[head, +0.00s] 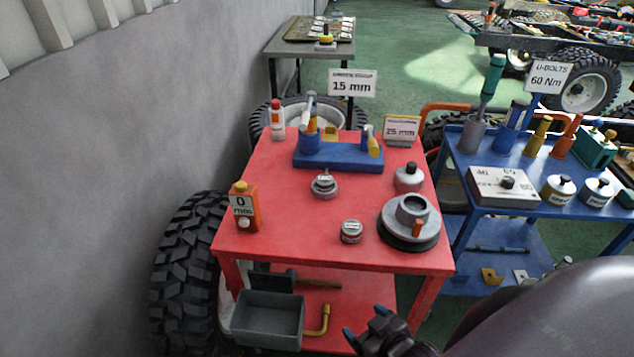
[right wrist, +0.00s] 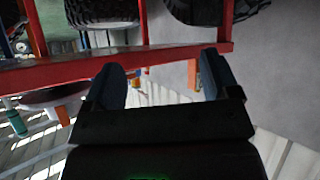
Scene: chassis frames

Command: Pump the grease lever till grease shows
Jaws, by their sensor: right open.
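A blue block (head: 338,156) stands at the back of the red table (head: 290,240), with a pale upright handle (head: 309,112) and a yellow-topped piece (head: 374,143) on it. I cannot tell for sure which part is the grease lever. No grease can be made out. My right gripper (head: 364,322) is open and empty, in front of the table and below its top; its spread fingers also show in the right wrist view (right wrist: 160,82). My left gripper is out of view.
A grey bin (head: 269,318) is on the shelf below. A blue cart (head: 480,220) stands right, a wall (head: 130,140) left.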

